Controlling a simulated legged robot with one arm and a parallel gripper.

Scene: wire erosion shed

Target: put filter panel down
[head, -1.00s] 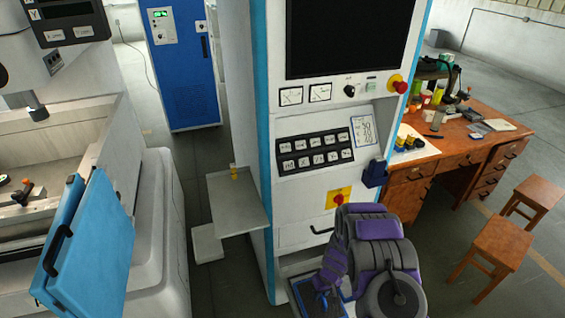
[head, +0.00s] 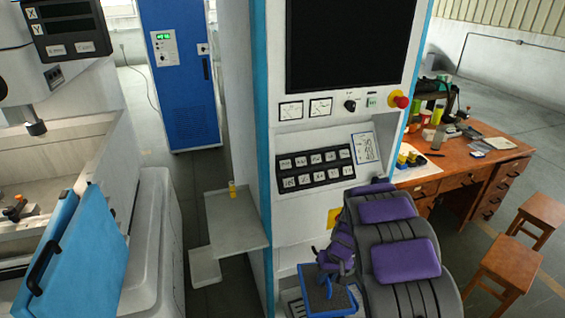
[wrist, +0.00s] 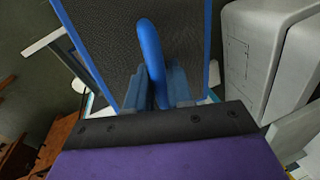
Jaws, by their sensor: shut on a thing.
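The filter panel is a dark mesh sheet in a blue frame with a blue loop handle. In the head view the filter panel (head: 318,298) is at the bottom, in front of the white and blue cabinet's lower part. In the wrist view the panel (wrist: 105,30) fills the top middle. My gripper (head: 327,284) is shut on its handle (wrist: 150,45); the fingers also show in the wrist view (wrist: 162,88).
The control cabinet (head: 355,100) stands close ahead. A grey side shelf (head: 235,220) with a small yellow bottle (head: 232,189) is at its left. The machine's blue door (head: 75,262) is at far left. A wooden desk (head: 455,187) and stools (head: 507,262) are at right.

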